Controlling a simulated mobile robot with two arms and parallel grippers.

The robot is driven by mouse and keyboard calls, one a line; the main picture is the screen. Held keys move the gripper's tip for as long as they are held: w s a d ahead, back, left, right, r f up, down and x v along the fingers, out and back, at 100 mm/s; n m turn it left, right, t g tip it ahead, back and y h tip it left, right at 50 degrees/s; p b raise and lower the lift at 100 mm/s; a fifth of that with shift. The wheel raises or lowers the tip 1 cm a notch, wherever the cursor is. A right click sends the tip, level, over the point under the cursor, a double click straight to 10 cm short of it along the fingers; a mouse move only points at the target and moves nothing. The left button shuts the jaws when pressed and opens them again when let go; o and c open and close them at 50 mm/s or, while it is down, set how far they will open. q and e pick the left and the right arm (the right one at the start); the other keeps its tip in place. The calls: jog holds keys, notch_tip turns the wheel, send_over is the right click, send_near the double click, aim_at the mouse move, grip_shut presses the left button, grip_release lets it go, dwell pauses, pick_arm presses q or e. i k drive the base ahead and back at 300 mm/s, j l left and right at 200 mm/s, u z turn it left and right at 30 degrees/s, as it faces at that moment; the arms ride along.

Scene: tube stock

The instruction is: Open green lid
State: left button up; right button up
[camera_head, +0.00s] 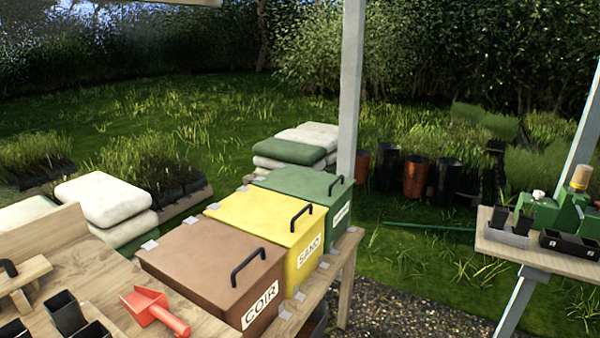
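The green lid (292,184) tops the farthest of three bins in a row on a wooden bench. It looks shut, lying flat on its green bin (340,215), which has a white label too small to read. A dark bar handle (336,183) stands up near the lid's front right edge. Neither of my grippers shows in this view.
A yellow bin (262,222) marked SAND and a brown bin (205,258) marked COIR stand nearer on the bench. A red scoop (155,310) lies at the lower left. A grey post (350,90) rises just behind the green bin. Another table (545,258) stands at right.

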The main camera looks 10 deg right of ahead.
aim_at(316, 186)
jog(key=i+l+u, duration=0.45)
jog(key=l, duration=0.3)
jog(key=i+l+u, duration=0.25)
jog(key=l, duration=0.2)
